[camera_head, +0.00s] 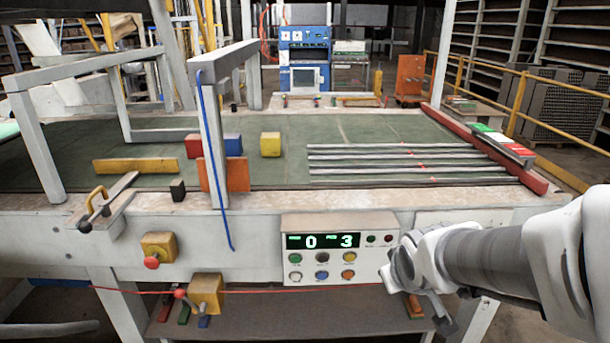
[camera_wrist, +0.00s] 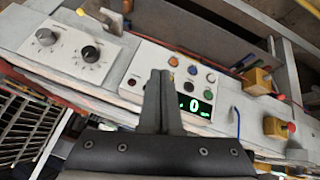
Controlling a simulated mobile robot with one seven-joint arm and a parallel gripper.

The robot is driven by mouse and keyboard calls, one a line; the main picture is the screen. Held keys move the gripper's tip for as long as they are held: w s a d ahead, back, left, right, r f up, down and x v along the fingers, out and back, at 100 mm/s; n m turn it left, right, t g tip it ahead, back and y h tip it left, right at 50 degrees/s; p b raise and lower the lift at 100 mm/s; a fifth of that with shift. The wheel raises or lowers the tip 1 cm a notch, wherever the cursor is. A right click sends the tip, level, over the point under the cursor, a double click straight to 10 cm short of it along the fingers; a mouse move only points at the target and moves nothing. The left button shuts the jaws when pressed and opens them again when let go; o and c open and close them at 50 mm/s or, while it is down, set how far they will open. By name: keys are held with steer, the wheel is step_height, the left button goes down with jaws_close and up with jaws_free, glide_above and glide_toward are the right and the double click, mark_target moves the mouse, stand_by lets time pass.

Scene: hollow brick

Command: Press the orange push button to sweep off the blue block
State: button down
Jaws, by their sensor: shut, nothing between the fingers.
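The control panel (camera_head: 378,225) on the front of the table has two rows of coloured buttons under a green display showing 0 and 3. The orange push button (camera_head: 348,274) is at the lower right of the rows; in the wrist view (camera_wrist: 173,61) it appears just beyond my fingertips, slightly to the right. My gripper (camera_head: 443,318) is right of the panel in the head view. In the wrist view my gripper (camera_wrist: 160,73) is shut and empty, apart from the button as far as I can tell. The blue block (camera_head: 233,145) sits on the green belt between a red and a yellow block.
The red block (camera_head: 193,146) and yellow block (camera_head: 270,144) flank the blue one. An orange plate (camera_head: 237,175) stands in front. A metal frame (camera_head: 212,130) with a blue cable rises nearby.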

mark_target(348, 275)
steer(key=w+a+f+n+t+y, duration=0.1)
steer(key=w+a+f+n+y, duration=0.1)
steer(key=f, duration=0.7)
steer(key=w+a+f+n+y+b, duration=0.1)
steer(key=w+f+n+y, duration=0.1)
steer(key=w+f, duration=0.3)
steer(key=shift+a+f+n+t, duration=0.3)
steer(key=shift+a+f+t, duration=0.1)
steer(key=shift+f, duration=1.65)
steer(key=w+p, duration=0.2)
steer(key=w, duration=0.7)
steer(key=shift+w, duration=0.4)
